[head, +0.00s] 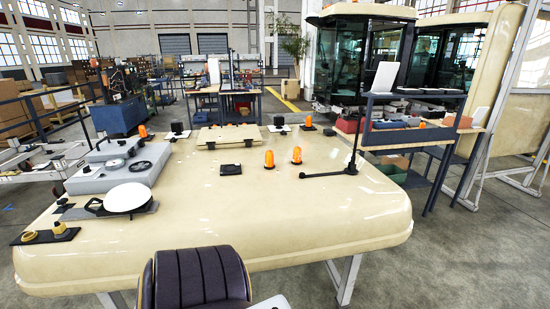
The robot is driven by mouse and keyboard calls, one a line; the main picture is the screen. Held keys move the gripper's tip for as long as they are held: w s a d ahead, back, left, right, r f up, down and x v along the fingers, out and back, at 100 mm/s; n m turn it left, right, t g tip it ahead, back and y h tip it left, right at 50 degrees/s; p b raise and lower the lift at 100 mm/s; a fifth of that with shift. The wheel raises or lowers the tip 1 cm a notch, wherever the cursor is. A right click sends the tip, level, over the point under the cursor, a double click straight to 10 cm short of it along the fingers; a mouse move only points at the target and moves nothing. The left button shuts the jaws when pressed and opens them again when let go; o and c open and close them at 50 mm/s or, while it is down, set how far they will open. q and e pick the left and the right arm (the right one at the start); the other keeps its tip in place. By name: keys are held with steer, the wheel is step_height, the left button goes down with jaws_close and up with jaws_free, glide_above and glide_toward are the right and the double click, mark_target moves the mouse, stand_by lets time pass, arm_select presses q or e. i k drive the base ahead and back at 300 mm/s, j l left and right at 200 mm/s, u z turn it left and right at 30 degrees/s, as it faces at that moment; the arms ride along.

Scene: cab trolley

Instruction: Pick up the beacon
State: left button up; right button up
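Several orange beacons show in the head view. One beacon (269,159) and another beacon (297,155) stand upright, close together near the middle of a large cream panel (250,215). Smaller beacons stand at the panel's far edge: one at the back left (143,131) and one at the back middle (308,121). Another orange beacon-like piece (422,125) is on the dark shelf unit at the right. Which beacon is meant cannot be told. Neither of my grippers is in view.
Grey equipment with a white disc (127,197) fills the left side. A dark ribbed seat-like object (202,280) is in front. The panel's front right is clear.

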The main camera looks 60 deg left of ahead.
mark_target(269, 157)
steer(key=u, duration=1.95)
